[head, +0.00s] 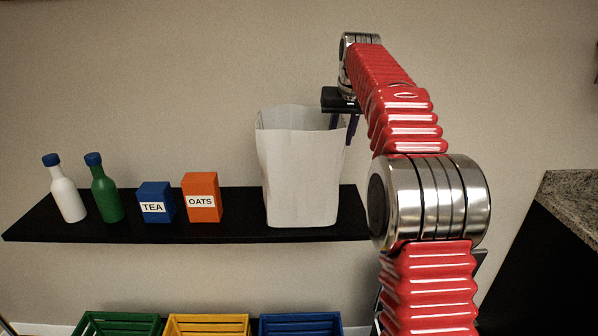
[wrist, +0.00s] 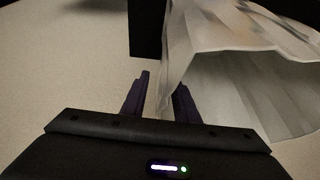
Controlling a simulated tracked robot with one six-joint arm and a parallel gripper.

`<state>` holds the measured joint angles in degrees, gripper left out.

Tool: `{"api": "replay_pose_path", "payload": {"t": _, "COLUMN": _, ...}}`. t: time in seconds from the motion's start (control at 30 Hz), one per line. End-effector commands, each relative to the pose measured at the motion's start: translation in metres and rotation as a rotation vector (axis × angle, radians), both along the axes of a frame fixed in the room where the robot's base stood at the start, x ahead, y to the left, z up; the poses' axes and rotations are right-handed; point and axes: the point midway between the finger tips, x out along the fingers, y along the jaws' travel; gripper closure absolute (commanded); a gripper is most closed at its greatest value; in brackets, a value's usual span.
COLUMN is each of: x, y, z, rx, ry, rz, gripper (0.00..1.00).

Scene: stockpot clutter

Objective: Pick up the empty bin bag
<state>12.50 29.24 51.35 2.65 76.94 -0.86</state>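The empty bin bag (head: 297,180) is a pale, open-topped bag standing upright at the right end of the black shelf (head: 120,228). In the wrist view the bag (wrist: 215,32) fills the upper right, with its mouth facing the camera. My gripper (head: 343,128) is at the right side of the bag's rim, pointing down. In the wrist view its two dark purple fingers (wrist: 163,82) are apart, with the bag's edge between them. The right finger is partly hidden by the bag. I cannot tell whether either finger touches it.
A white bottle (head: 68,195), a green bottle (head: 106,195), a blue TEA box (head: 156,194) and an orange OATS box (head: 202,188) stand left of the bag. Green (head: 120,323), yellow (head: 207,323) and blue (head: 300,321) crates sit below. A counter (head: 572,205) is at right.

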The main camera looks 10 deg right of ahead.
Motion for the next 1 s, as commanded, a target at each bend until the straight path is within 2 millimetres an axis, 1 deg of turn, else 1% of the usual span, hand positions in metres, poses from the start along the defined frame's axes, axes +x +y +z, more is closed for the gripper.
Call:
{"api": "replay_pose_path", "payload": {"t": 0.83, "x": -0.0001, "y": -0.0002, "z": -0.0049, "rx": 0.0, "ry": 0.0, "rz": 0.0, "gripper": 0.73}}
{"api": "replay_pose_path", "payload": {"t": 1.0, "x": -0.0001, "y": -0.0002, "z": -0.0049, "rx": 0.0, "ry": 0.0, "rz": 0.0, "gripper": 0.84}}
